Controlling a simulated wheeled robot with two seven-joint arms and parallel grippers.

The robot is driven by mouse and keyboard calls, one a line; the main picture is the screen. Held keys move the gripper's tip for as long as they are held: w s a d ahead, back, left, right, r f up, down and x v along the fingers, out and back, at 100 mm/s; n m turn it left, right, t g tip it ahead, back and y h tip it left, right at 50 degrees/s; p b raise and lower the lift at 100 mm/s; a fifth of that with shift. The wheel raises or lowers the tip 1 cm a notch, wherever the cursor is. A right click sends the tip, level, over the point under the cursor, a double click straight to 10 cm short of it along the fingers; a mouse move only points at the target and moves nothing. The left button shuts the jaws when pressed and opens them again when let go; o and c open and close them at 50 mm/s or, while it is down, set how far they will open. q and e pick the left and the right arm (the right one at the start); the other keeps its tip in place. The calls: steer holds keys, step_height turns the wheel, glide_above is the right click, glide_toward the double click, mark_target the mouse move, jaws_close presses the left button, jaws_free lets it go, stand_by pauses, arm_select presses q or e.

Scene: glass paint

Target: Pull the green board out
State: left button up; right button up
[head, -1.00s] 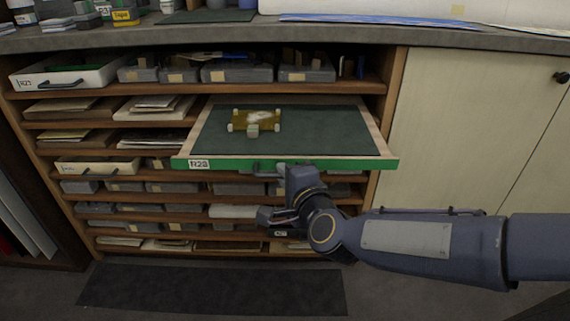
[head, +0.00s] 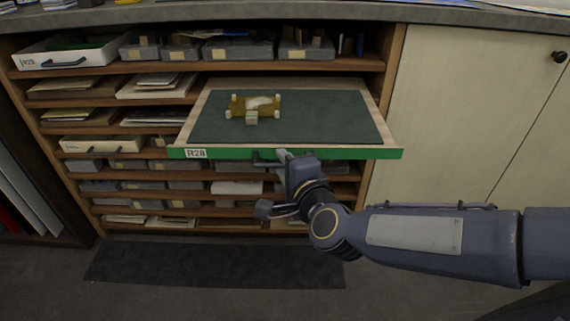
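The green board (head: 330,115) is a wide flat drawer board with a dark green surface, pale wooden edges and a bright green front labelled R28. It sticks out of the shelf unit toward me. A dark handle (head: 266,160) sits on the middle of its front. My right gripper (head: 284,157) is at the right part of this handle and appears shut on it; the fingertips are partly hidden. A small yellowish frame (head: 241,105) with pale corner blocks and a whitish piece lies on the board. My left gripper is not in view.
The wooden shelf unit (head: 110,72) holds grey boxes, papers and a white tray (head: 75,52) at upper left. A cream cabinet door (head: 470,115) stands at the right. A dark mat (head: 210,263) lies on the floor below. The space in front of the board is free.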

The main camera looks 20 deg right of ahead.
steer(key=shift+o, duration=0.2)
steer(key=shift+r, duration=0.15)
steer(key=a+p+v, duration=0.1)
steer(key=p+v, duration=0.2)
steer(key=v, duration=0.4)
steer(key=shift+s+d, duration=0.4)
steer(key=shift+d, duration=0.1)
steer(key=s+d+f+n+g+y, duration=0.1)
steer(key=s+d+f+n+g, duration=0.3)
steer(key=s+n, duration=0.35)
steer(key=s+d+f+n+g+y, duration=0.1)
steer(key=s+d+f+n+g, duration=0.1)
steer(key=s+f+n+g, duration=0.35)
step_height(320, 180, up, 33)
steer(key=s+n+p, duration=0.2)
steer(key=p, duration=3)
steer(key=shift+n, duration=0.4)
